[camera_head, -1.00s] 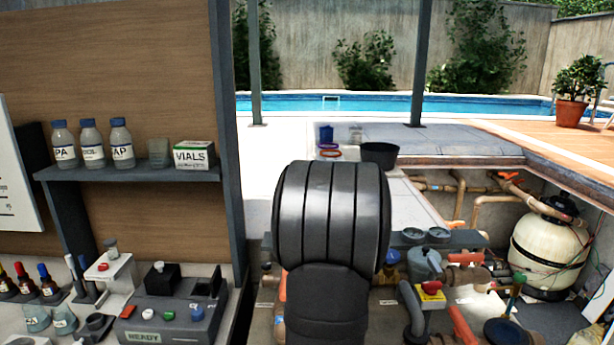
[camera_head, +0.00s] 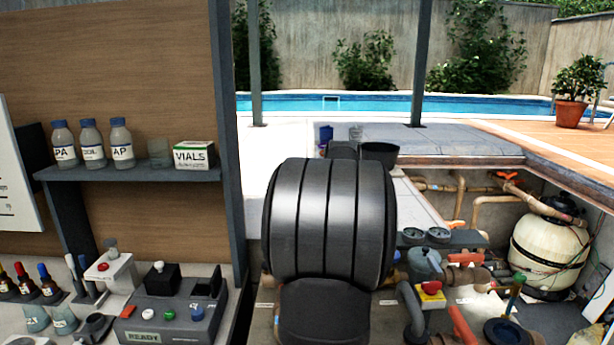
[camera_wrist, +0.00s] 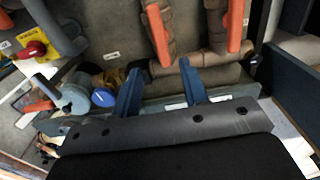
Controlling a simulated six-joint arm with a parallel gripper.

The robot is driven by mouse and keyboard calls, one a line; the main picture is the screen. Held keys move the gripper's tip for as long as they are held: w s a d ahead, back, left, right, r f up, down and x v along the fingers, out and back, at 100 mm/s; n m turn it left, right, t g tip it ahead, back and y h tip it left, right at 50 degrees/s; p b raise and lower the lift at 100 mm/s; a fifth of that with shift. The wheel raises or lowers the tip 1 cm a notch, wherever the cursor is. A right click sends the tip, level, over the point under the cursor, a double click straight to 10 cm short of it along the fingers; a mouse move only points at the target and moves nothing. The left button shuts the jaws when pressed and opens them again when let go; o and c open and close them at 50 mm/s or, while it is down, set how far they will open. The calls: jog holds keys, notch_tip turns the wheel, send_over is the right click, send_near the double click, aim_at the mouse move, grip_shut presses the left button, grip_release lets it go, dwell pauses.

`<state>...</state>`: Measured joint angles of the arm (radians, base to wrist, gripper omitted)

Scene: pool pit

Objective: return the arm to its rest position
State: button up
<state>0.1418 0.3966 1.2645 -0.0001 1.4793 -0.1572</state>
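My gripper shows in the wrist view (camera_wrist: 160,92), with its two dark blue fingers spread apart and nothing between them. It hangs above the pit's pipework, with brown pipes (camera_wrist: 205,60) beyond the fingertips. In the head view my own black arm fills the middle and hides the gripper and part of the pit behind it.
A shelf (camera_head: 130,173) with bottles and a vials box (camera_head: 194,155) stands left, above a bench with a grey device (camera_head: 175,318). Pipes, a red-and-yellow switch (camera_head: 431,290) and a cream filter tank (camera_head: 548,250) lie right. A black bucket (camera_head: 380,154) stands behind my arm.

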notch_tip(320, 180, up, 7)
notch_tip(320, 180, down, 18)
jog(key=shift+r, duration=0.25)
jog(key=m, duration=0.4)
jog(key=shift+r+m, duration=0.15)
jog(key=shift+m, duration=0.25)
jog(key=m, duration=0.4)
jog(key=shift+m, duration=0.4)
notch_tip(320, 180, up, 17)
jog(key=n, duration=0.8)
notch_tip(320, 180, down, 17)
jog(key=shift+f, duration=0.1)
